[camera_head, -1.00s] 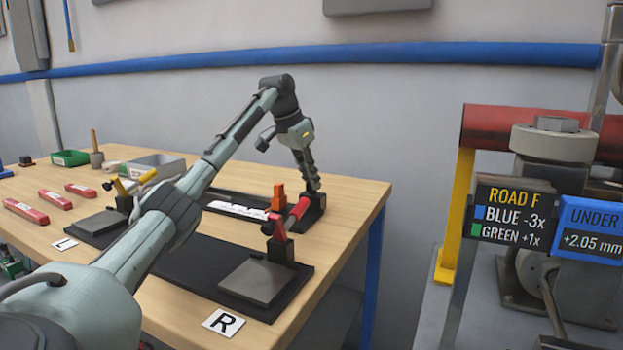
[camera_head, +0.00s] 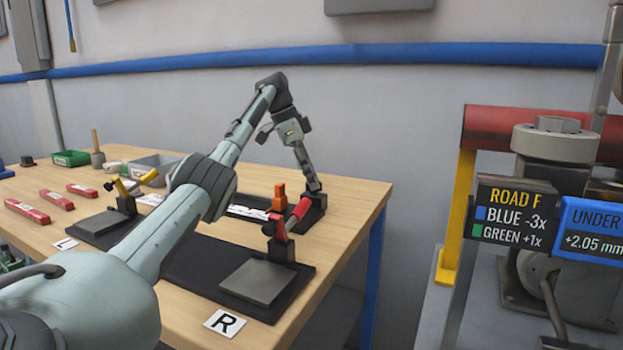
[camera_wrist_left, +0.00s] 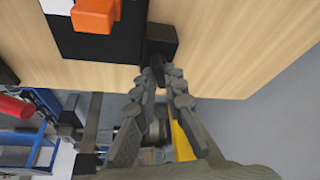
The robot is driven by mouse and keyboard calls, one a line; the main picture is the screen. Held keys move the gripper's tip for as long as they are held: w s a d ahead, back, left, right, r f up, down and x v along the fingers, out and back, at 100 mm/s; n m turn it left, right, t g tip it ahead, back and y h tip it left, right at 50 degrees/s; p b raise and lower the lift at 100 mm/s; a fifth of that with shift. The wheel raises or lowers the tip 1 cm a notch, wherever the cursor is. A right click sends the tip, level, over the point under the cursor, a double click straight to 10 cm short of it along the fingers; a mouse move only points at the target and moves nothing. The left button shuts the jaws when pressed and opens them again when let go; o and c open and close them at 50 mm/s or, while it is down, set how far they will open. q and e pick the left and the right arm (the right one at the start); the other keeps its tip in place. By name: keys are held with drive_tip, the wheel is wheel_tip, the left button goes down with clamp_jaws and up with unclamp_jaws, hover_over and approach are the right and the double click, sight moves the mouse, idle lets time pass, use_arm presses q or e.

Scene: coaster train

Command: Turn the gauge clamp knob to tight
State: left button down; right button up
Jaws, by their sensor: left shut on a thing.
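My left gripper (camera_head: 314,186) reaches down to the far right corner of the dark fixture plate (camera_head: 195,262) on the wooden table. In the left wrist view its fingers (camera_wrist_left: 161,78) are shut on a dark knob (camera_wrist_left: 158,66), which sticks out from a black block (camera_wrist_left: 162,40). The black block also shows in the head view (camera_head: 318,201), just under the fingertips. The fingers hide part of the knob, and I cannot read its turn position. An orange block (camera_head: 279,197) stands left of it; it also shows in the left wrist view (camera_wrist_left: 95,14).
A red-handled clamp (camera_head: 298,213) stands close to my gripper. My left arm crosses over the table and hides part of the plate. Red bars (camera_head: 27,211), a grey bin (camera_head: 155,168) and a green bin (camera_head: 71,158) lie at the left. A machine with signs (camera_head: 512,212) stands at the right.

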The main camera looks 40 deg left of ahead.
idle(0.5)
use_arm(q)
drive_tip(key=c, duration=1.6)
unclamp_jaws()
drive_tip(key=v, duration=0.7)
drive_tip(key=shift+r, duration=0.2)
